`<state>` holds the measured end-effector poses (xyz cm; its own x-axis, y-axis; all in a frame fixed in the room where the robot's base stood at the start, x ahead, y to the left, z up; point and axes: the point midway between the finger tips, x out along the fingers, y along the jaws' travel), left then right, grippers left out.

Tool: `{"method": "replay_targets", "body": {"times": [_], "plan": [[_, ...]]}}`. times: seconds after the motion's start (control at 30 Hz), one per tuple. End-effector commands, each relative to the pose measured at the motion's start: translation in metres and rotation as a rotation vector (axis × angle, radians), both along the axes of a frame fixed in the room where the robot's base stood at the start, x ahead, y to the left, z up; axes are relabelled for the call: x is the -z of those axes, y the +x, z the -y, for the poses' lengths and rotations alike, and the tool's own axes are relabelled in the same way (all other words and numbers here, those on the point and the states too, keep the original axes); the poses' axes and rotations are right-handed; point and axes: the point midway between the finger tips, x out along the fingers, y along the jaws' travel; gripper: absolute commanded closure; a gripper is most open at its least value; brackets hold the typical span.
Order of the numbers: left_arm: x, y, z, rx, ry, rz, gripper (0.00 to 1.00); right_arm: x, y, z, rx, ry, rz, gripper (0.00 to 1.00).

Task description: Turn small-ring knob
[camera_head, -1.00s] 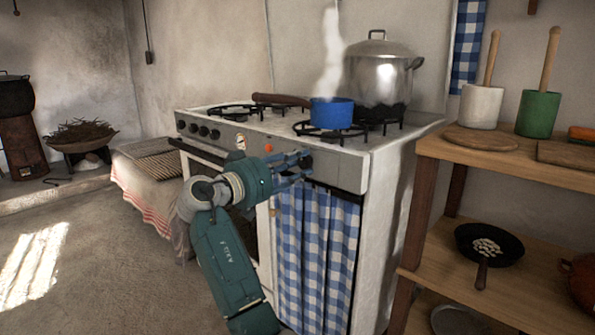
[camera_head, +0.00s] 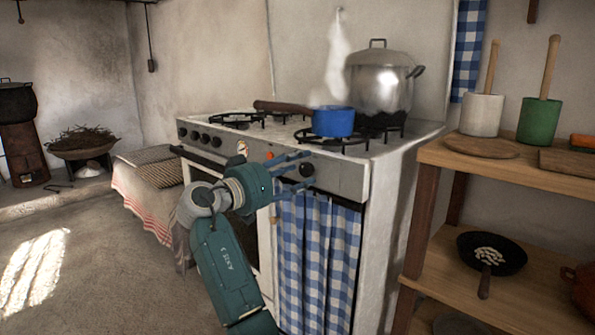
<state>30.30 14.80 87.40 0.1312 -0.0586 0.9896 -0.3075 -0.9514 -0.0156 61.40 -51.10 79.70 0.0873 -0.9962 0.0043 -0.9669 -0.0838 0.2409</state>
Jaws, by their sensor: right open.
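The white stove (camera_head: 345,176) has a front panel with several black knobs. One black knob (camera_head: 307,169) sits alone at the right of the panel; the others (camera_head: 204,138) are in a row at the left. I cannot read which one is marked for the small ring. My right gripper (camera_head: 299,171) is open in front of the panel. Its fingers point right, and the lone knob shows between and just beyond their tips, with no clear contact. A blue pot (camera_head: 333,122) stands on the front right burner, with steam above it. My left gripper is not in view.
A large lidded steel pot (camera_head: 380,77) stands behind the blue pot. A dark handle (camera_head: 279,106) sticks out left over the stove top. A checked curtain (camera_head: 317,250) hangs below the panel. A wooden shelf (camera_head: 520,173) stands at the right.

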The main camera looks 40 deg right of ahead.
Motion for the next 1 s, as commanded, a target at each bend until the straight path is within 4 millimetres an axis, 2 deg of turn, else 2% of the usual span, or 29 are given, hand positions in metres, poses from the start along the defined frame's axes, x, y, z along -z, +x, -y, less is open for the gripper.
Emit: {"method": "replay_targets", "body": {"times": [0.13,0.23,0.5,0.7,1.0], "plan": [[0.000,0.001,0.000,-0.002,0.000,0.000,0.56,0.002,0.000,-0.006,-0.001,0.002,-0.002,0.51],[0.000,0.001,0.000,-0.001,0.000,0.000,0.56,0.002,-0.001,-0.020,-0.002,0.002,-0.002,0.51],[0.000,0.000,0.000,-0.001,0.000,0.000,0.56,0.001,-0.005,-0.077,-0.004,0.001,-0.001,0.51],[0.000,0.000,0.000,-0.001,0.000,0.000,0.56,0.001,-0.008,-0.109,-0.003,0.001,-0.001,0.51],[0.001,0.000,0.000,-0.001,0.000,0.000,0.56,0.000,-0.010,-0.121,-0.001,-0.001,0.001,0.51]]}}
